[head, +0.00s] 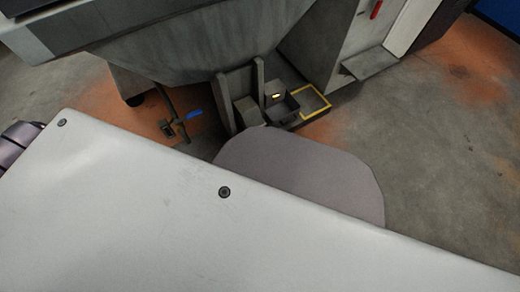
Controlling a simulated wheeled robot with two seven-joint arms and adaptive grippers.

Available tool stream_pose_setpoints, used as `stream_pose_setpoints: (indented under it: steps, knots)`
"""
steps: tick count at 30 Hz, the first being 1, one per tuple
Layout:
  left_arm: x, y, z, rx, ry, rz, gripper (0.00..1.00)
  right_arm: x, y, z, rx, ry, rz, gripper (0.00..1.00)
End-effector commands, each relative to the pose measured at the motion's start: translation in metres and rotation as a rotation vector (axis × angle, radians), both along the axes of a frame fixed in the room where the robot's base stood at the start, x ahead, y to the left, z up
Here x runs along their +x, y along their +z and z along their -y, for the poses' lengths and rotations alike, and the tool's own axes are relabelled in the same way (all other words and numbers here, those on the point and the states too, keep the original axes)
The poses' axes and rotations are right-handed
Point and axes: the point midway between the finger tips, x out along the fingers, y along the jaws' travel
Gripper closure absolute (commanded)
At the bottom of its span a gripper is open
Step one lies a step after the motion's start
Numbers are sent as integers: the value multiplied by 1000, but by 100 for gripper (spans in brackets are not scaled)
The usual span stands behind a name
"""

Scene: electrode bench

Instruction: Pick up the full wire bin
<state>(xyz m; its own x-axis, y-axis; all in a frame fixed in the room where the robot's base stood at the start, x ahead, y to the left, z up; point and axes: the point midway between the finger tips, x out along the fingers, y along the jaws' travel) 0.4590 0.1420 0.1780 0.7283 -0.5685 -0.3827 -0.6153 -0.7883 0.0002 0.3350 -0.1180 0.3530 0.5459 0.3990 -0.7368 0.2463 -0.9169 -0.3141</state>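A small dark open-topped bin (284,115) sits low at the foot of the grey machine, near the top middle of the head view. It may be the wire bin, but it is too small and dark to tell what is in it. A small yellow-lit spot (276,96) shows at its back. A yellow-outlined square (326,101) lies just right of the bin on a low dark platform. Neither of my grippers is in view, so nothing shows of whether they hold anything.
The grey machine (200,50) overhangs the bin's area. Upright grey plates (240,95) stand just left of the bin. A blue-handled lever (194,113) is farther left. A pale cabinet (350,40) with a ledge (370,62) stands right. Open concrete floor (440,150) lies right.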

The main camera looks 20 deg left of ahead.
Motion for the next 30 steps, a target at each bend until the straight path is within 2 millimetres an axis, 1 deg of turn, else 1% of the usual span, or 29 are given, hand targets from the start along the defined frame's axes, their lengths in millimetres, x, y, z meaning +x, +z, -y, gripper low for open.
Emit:
stream_pose_setpoints:
  steps: [10,13,14,29,30]
  knots:
    - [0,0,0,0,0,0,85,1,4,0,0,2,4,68]
    - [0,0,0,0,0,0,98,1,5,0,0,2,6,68]
    - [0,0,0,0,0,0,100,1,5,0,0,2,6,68]
    - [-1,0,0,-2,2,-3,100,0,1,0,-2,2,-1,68]
    - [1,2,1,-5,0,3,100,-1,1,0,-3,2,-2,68]
